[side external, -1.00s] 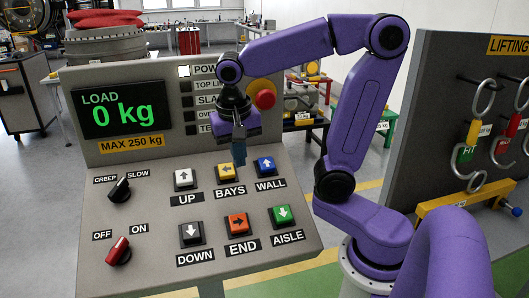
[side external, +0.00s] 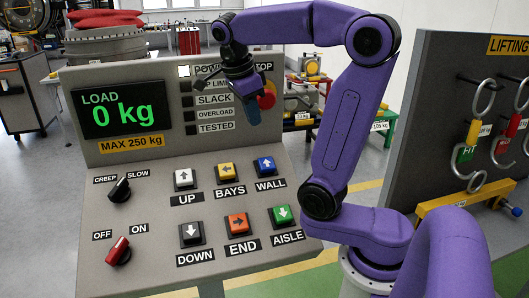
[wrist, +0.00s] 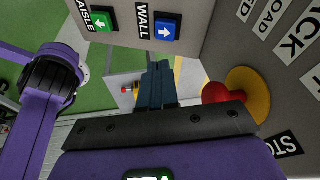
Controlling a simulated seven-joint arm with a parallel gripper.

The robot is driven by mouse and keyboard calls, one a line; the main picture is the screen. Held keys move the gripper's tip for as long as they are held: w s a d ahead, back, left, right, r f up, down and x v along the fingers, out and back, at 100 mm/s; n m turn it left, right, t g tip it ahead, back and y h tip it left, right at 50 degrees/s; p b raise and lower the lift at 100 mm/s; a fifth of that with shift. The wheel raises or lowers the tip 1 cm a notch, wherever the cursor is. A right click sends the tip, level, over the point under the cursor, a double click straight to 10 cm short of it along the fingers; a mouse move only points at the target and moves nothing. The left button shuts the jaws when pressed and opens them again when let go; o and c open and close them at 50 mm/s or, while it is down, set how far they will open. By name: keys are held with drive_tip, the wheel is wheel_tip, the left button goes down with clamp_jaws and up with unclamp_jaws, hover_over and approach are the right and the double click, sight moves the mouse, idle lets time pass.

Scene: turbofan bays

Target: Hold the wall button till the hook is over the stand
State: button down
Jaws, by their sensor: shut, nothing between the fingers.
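The WALL button (side external: 265,167) is blue with a white arrow, at the top right of the sloped panel. It also shows in the wrist view (wrist: 168,27), beyond the fingertips. My gripper (side external: 253,116) is shut and empty, raised above the WALL button and in front of the upright panel by the red stop button. In the wrist view its closed blue fingers (wrist: 158,72) are clear of the buttons. The display (side external: 122,108) reads LOAD 0 kg. I cannot make out the crane hook or its stand in these views.
The red stop button (side external: 267,96) is close behind my gripper. UP (side external: 185,179), BAYS (side external: 227,174), DOWN (side external: 191,233), END (side external: 238,223) and AISLE (side external: 282,216) buttons share the panel. A rack with lifting gear (side external: 430,130) stands at the right.

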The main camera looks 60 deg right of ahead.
drive_tip(key=shift+s+d+r+m, duration=0.3)
drive_tip(key=shift+d+r+m, duration=0.05)
drive_tip(key=shift+m, duration=0.55)
drive_tip(key=shift+f, duration=0.1)
approach(268, 162)
drive_tip(key=x, duration=0.5)
drive_tip(key=shift+s, duration=0.2)
drive_tip(key=shift+w+d+f, duration=0.15)
drive_tip(key=shift+w+f, duration=0.05)
drive_tip(key=shift+f, duration=0.4)
